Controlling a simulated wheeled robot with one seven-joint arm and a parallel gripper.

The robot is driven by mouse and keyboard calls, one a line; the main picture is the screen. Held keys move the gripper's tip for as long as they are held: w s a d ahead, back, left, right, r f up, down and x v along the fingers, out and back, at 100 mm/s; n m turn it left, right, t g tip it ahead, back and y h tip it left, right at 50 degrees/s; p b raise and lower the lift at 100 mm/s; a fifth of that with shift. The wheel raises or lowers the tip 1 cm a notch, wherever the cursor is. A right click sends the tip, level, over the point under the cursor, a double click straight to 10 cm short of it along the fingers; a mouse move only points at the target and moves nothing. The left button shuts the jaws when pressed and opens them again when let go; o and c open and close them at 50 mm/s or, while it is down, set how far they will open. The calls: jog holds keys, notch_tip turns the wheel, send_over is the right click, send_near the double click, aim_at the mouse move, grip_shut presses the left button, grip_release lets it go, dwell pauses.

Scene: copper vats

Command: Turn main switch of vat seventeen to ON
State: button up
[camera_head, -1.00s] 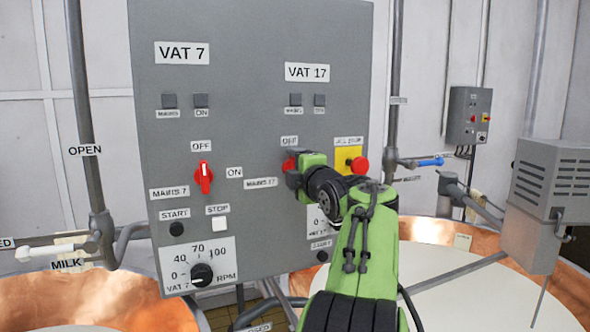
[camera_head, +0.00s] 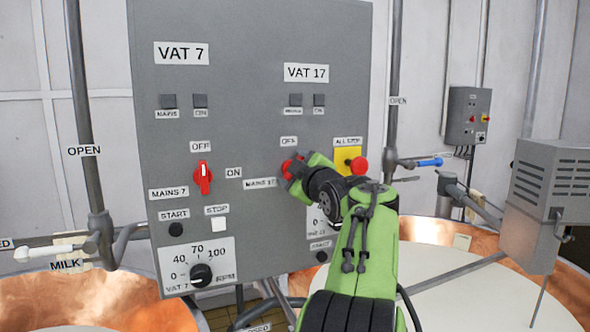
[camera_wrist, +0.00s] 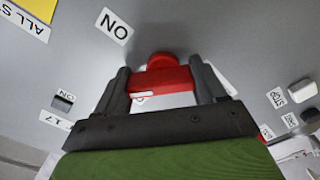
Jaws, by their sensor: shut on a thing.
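The grey control panel (camera_head: 240,110) carries a VAT 17 label (camera_head: 306,72) on its right half. Below it is the red main switch of vat seventeen (camera_head: 287,167), beside the MAINS 17 label (camera_head: 260,183) and under an OFF label (camera_head: 289,141). My gripper (camera_head: 294,170) is at this switch and hides much of it. In the wrist view the two dark fingers of my gripper (camera_wrist: 160,80) are shut on either side of the red handle (camera_wrist: 162,78). An ON label (camera_wrist: 114,26) shows upside down beside it. The handle's exact angle against the labels is hard to tell.
A red stop button on a yellow plate (camera_head: 343,158) is close to the right of my wrist. The red vat 7 switch (camera_head: 203,178) stands upright to the left. Copper vats (camera_head: 75,303) lie below the panel.

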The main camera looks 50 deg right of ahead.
jog(key=m, duration=0.5)
jog(key=shift+f+m+p, duration=0.1)
jog(key=shift+m+p, duration=0.2)
jog(key=shift+p, duration=0.1)
jog(key=m+p, duration=0.1)
jog(key=m, duration=0.3)
jog(key=shift+f+m, duration=0.1)
jog(key=shift+m, duration=0.3)
jog(key=o, duration=1)
jog(key=shift+o, duration=0.2)
jog(key=b+v, duration=0.4)
jog(key=v, duration=1.2)
jog(key=shift+d, duration=0.1)
